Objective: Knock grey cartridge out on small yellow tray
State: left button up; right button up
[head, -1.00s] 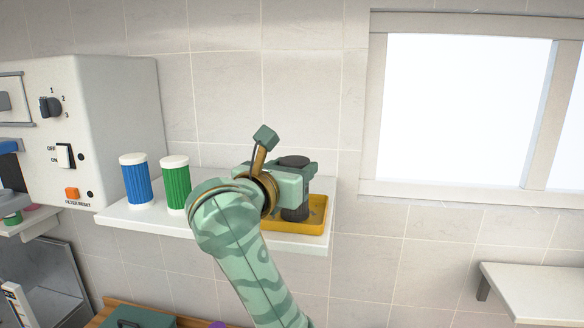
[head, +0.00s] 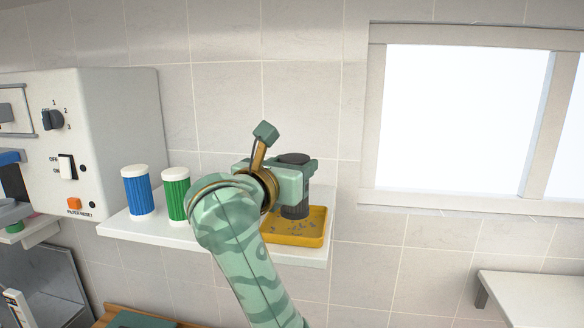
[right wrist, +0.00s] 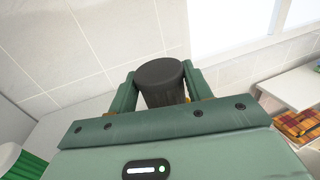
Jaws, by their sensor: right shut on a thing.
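The grey cartridge (head: 295,212), a dark upright cylinder, is held between the fingers of my right gripper (head: 296,180), which is shut on it. In the right wrist view, the cartridge (right wrist: 161,82) sits between the two green fingers (right wrist: 160,90). The small yellow tray (head: 312,238) lies on the white shelf under the cartridge, with grey flecks on its floor. The cartridge's lower end shows over the tray, seemingly a little above it. My right arm hides part of the tray's left side. My left gripper is not in view.
A blue canister (head: 138,194) and a green canister (head: 176,195) with white lids stand on the white shelf (head: 120,222), left of my arm. A white machine (head: 110,140) with switches stands farther left. A tiled wall is behind, with a window frame (head: 375,120) at right.

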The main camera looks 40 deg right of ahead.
jog(key=shift+r+p, duration=0.3)
jog(key=shift+r, duration=0.3)
jog(key=shift+s+a+f, duration=0.1)
jog(key=shift+s+a, duration=0.85)
jog(key=shift+a, duration=0.25)
jog(key=shift+s+a, duration=0.9)
jog(key=shift+a, duration=0.25)
jog(key=s+v, duration=0.1)
jog(key=v, duration=0.5)
jog(key=shift+s+d+b, duration=0.15)
jog(key=shift+d+b, duration=0.15)
